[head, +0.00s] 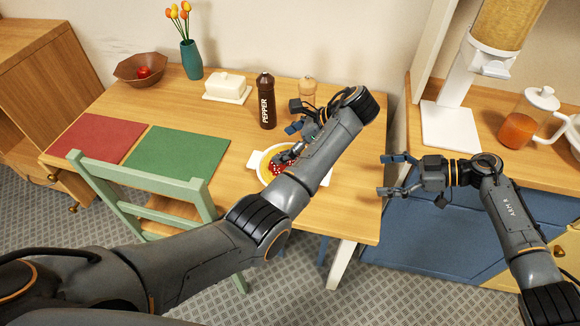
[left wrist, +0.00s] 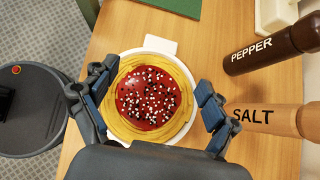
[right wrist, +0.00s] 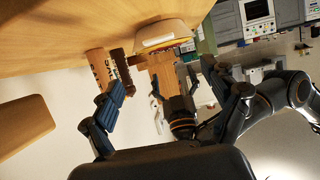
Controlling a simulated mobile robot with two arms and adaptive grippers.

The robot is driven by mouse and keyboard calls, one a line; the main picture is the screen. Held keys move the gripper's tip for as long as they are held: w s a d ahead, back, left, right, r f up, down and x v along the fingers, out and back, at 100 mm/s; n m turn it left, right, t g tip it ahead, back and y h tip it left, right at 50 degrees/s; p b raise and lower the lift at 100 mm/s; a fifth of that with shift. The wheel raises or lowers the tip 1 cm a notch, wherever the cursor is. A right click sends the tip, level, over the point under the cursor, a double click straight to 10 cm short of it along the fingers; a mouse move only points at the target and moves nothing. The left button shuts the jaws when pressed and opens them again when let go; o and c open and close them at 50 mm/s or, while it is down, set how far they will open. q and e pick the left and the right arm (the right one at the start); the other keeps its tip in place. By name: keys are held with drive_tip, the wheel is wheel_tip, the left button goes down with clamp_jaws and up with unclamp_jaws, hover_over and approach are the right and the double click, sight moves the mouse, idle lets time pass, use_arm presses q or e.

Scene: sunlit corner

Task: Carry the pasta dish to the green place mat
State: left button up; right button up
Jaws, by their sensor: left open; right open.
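The pasta dish (head: 262,162), a white dish with handles, yellow pasta and red sauce, stands on the wooden table, partly hidden by my left arm. The left wrist view shows its pasta (left wrist: 183,85) between the spread fingers of my left gripper (left wrist: 157,80). In the head view that gripper (head: 291,143) is open at the dish; I cannot tell whether it touches. The green place mat (head: 178,152) lies flat and bare to the left of the dish. My right gripper (head: 390,175) is open and empty, right of the table. The dish (right wrist: 163,38) also shows in the right wrist view.
A pepper mill (head: 266,100) and a salt mill (head: 307,88) stand behind the dish. A butter dish (head: 227,87), vase (head: 191,60) and bowl (head: 140,69) are further back. A red mat (head: 95,138) lies left of the green one. A green chair (head: 150,183) stands in front.

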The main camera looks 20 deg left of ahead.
sight(256, 159)
use_arm(q)
drive_tip(key=shift+a+f, duration=0.15)
drive_tip(key=shift+f, duration=0.1)
drive_tip(key=x, duration=1.3)
drive_tip(key=shift+w+a+f, duration=0.1)
drive_tip(key=shift+a+f, duration=0.05)
drive_tip(key=shift+f, duration=0.05)
use_arm(e)
drive_tip(key=x, duration=1.3)
drive_tip(key=shift+w+a+f, duration=0.15)
drive_tip(key=shift+a+f, duration=0.05)
drive_tip(key=shift+a, duration=0.15)
use_arm(q)
clamp_jaws()
use_arm(e)
clamp_jaws()
drive_tip(key=shift+r, duration=0.15)
